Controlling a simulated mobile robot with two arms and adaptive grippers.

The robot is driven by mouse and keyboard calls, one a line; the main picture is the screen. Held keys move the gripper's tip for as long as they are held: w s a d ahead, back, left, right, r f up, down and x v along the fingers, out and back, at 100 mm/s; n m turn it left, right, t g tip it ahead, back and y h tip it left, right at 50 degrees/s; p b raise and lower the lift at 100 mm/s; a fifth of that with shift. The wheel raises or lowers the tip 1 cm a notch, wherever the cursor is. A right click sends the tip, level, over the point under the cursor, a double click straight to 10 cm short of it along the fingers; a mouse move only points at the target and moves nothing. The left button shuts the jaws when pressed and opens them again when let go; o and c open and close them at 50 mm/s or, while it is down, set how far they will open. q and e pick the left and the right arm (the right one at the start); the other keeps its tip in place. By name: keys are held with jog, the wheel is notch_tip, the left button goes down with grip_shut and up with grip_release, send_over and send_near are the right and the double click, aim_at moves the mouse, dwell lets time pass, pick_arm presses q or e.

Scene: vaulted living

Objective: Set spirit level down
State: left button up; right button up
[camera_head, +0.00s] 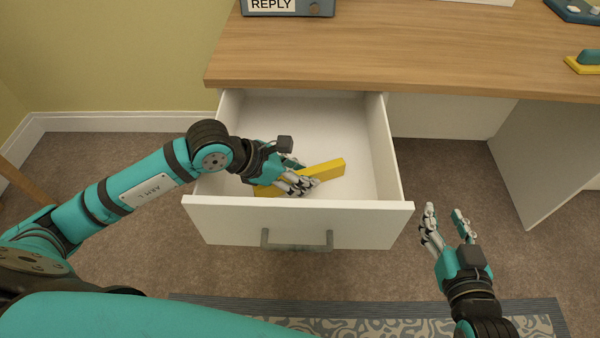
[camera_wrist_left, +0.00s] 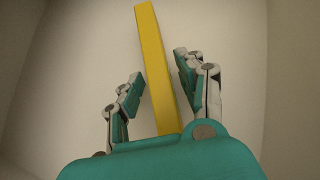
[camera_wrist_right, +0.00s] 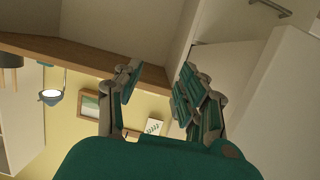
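The spirit level is a long yellow bar (camera_head: 328,171) inside the open white drawer (camera_head: 300,222). In the left wrist view the yellow bar (camera_wrist_left: 155,60) runs between the fingers of my left gripper (camera_wrist_left: 160,88), with gaps on both sides. My left gripper (camera_head: 298,180) is inside the drawer over the bar and open. Part of the bar is hidden by the gripper in the head view. My right gripper (camera_head: 447,215) is open and empty, to the right of the drawer front; its fingers also show apart in the right wrist view (camera_wrist_right: 155,88).
The wooden desk top (camera_head: 400,45) overhangs the drawer's back. A grey-blue box labelled REPLY (camera_head: 290,6) and a teal and yellow item (camera_head: 586,60) stand on it. The drawer handle (camera_head: 297,240) faces forward. A patterned rug (camera_head: 370,327) lies on the carpet below.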

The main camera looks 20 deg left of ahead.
dwell(0.3)
pick_arm(q)
jog(key=shift+r, duration=0.15)
jog(key=p+v, duration=0.2)
jog(key=v, duration=0.9)
jog(key=shift+s+a+r, duration=0.25)
jog(key=shift+r, duration=0.05)
pick_arm(e)
jog(key=s+d+f+g+h, duration=0.1)
jog(key=s+d+f+g, duration=0.1)
jog(key=s+f+g, duration=0.3)
jog(key=shift+s+d+f+h, duration=0.2)
jog(key=shift+s+f+h, duration=0.1)
jog(key=shift+f, duration=0.7)
jog(key=shift+w, duration=0.1)
